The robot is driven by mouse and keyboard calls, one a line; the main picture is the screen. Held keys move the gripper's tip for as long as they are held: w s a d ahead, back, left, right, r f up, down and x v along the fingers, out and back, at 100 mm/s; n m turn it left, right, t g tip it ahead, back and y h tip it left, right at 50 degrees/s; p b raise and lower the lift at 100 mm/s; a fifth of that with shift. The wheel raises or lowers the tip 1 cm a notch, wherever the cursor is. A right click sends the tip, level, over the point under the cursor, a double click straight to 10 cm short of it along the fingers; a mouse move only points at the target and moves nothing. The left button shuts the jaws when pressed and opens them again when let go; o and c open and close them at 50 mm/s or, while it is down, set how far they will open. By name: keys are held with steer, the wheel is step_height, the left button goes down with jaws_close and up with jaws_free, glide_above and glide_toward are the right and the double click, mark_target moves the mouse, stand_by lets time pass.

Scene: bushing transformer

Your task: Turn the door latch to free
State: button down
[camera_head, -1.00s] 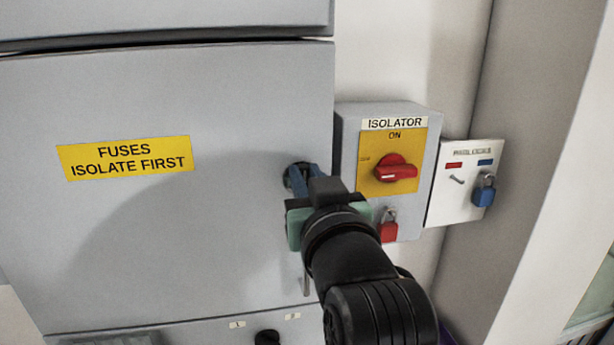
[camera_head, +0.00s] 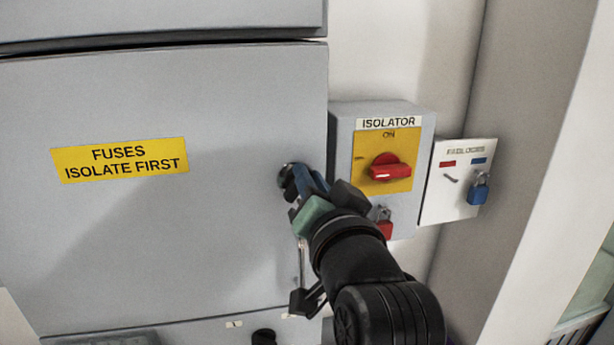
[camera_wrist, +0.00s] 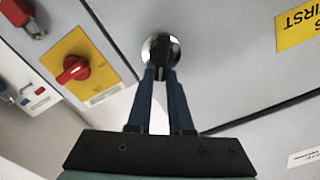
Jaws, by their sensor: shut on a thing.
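The door latch is a dark knob on a round silver base (camera_wrist: 160,48), set near the right edge of the grey cabinet door (camera_head: 230,110). My gripper (camera_wrist: 162,72) is shut on the latch knob, with its two blue fingers on either side of it in the wrist view. In the head view my gripper (camera_head: 296,178) is tilted and covers most of the latch, with only part of the round base (camera_head: 286,172) showing.
An isolator box (camera_head: 340,150) with a red rotary switch (camera_head: 390,168) at ON and a red padlock (camera_head: 384,226) stands right of the door. Further right is a white panel (camera_head: 440,200) with a blue padlock (camera_head: 478,190). A yellow fuses label (camera_head: 120,160) is on the door.

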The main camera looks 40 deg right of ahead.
steer(key=shift+s+d+f+m+b, duration=0.1)
steer(key=shift+f+m+b, duration=0.2)
steer(key=shift+m, duration=1.55)
steer(key=shift+s+d+f+m+b, duration=0.15)
steer(key=shift+f+m, duration=0.15)
steer(key=shift+m, duration=1.5)
steer(key=shift+w+d+f+m+b, duration=0.1)
steer(key=shift+f+m+b, duration=0.2)
steer(key=shift+m, duration=1.55)
steer(key=c, duration=0.8)
jaws_free()
steer(key=shift+s, duration=0.1)
